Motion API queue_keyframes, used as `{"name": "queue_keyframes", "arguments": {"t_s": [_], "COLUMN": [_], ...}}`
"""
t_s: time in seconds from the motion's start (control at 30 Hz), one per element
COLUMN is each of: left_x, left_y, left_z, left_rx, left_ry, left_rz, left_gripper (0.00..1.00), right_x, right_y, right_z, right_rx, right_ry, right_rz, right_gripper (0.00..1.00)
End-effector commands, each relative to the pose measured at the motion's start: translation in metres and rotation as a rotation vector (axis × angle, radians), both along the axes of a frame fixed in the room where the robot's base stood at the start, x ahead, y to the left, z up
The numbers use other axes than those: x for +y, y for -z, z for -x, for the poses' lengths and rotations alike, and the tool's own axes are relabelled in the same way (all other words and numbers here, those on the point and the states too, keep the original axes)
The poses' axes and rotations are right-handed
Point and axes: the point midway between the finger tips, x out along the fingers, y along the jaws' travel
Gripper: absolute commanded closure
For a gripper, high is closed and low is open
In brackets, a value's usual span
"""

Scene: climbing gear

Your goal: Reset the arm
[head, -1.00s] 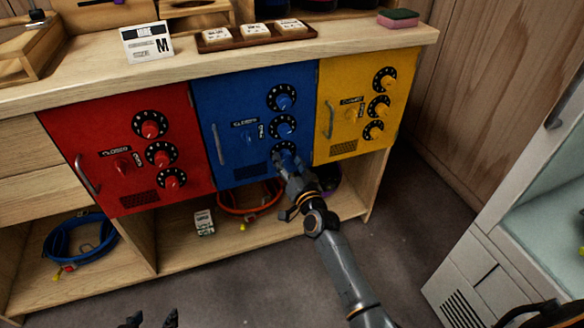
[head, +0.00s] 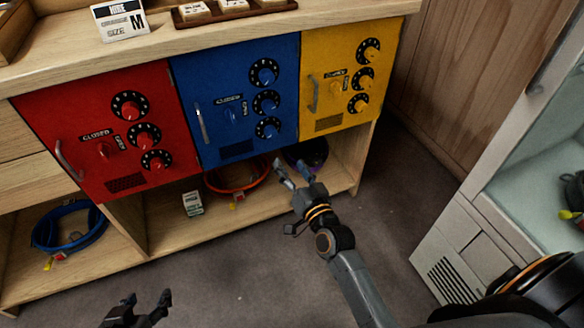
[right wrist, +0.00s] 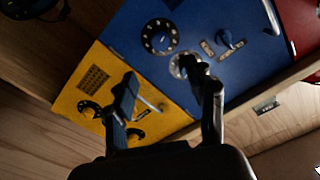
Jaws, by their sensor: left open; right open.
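My right gripper (head: 293,172) is open and empty in the head view. It hangs in front of the lower shelf, below the blue door (head: 235,95) and clear of its lowest dial (head: 268,128). In the right wrist view its two fingers (right wrist: 165,105) are spread, with the blue and yellow doors beyond them. My left gripper (head: 150,305) is open and empty at the bottom left of the head view, above the floor.
The cabinet has a red door (head: 95,130), the blue door and a yellow door (head: 340,75), all shut. A pale cabinet (head: 465,245) stands at right. The floor between is clear.

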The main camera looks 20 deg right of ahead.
Motion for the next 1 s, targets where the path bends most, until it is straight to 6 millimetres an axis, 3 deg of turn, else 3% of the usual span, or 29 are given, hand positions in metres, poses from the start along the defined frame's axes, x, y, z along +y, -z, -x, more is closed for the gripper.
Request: {"name": "queue_keyframes", "arguments": {"t_s": [0.33,0.47,0.7,1.0], "left_x": [0.0,0.0,0.0,0.0], "left_y": [0.0,0.0,0.0,0.0], "left_z": [0.0,0.0,0.0,0.0], "left_rx": [0.0,0.0,0.0,0.0], "left_ry": [0.0,0.0,0.0,0.0], "left_rz": [0.0,0.0,0.0,0.0], "left_gripper": [0.45,0.45,0.45,0.45], "right_x": [0.0,0.01,0.042,0.042], "right_y": [0.0,0.001,0.016,0.025], "right_z": [0.0,0.011,0.078,0.145], "right_rx": [0.001,0.042,0.293,0.523], "right_ry": [-0.002,-0.049,-0.236,-0.309], "right_rz": [0.002,0.046,0.277,0.45], "right_gripper": [0.45,0.45,0.45,0.45]}}
